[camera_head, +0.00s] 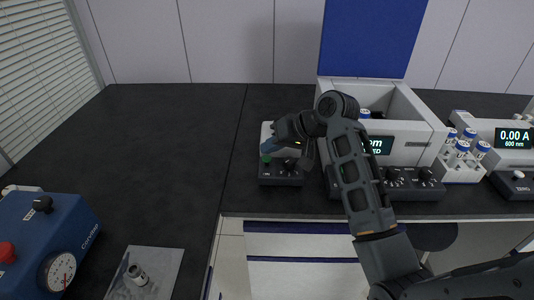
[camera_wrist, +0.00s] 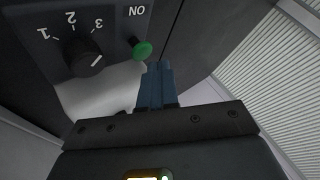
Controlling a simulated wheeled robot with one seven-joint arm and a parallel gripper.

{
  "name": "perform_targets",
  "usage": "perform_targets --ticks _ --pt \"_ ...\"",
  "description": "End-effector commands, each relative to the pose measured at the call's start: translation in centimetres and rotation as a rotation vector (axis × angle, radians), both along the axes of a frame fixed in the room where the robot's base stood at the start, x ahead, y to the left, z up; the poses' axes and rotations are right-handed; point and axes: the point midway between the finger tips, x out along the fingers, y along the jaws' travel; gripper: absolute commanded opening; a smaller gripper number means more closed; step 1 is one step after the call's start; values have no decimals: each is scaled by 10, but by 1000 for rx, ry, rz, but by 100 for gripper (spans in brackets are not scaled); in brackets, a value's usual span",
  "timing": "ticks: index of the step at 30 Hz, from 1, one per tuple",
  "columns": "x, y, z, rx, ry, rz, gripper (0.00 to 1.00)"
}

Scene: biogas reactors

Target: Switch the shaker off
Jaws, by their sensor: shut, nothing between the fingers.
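The shaker (camera_head: 281,170) is a small unit with a dark front panel on the bench, left of the white bath. In the wrist view its panel (camera_wrist: 112,28) shows upside down, with a black knob (camera_wrist: 86,58) by the numbers 1, 2, 3 and a green button (camera_wrist: 142,50) by the word ON. The green button also shows in the head view (camera_head: 266,159). My gripper (camera_wrist: 158,72) is shut and empty, its blue fingertips close to the green button. I cannot tell whether they touch it. My gripper and wrist hide part of the shaker in the head view.
The white bath (camera_head: 421,131) with a lit display stands to the right. A rack of blue-capped vials (camera_head: 461,169) is beside it. A blue device (camera_head: 78,228) with a gauge and red button sits at lower left. The dark bench left of the shaker is clear.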

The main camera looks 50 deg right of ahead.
Motion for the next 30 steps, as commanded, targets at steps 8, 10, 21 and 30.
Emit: perform_targets --ticks 8,10,21,30 --pt "0 0 0 0 0 0 0" --pt "0 0 3 0 0 0 0" --pt "0 0 35 -1 -1 0 0" --pt "0 0 59 -1 -1 0 0"
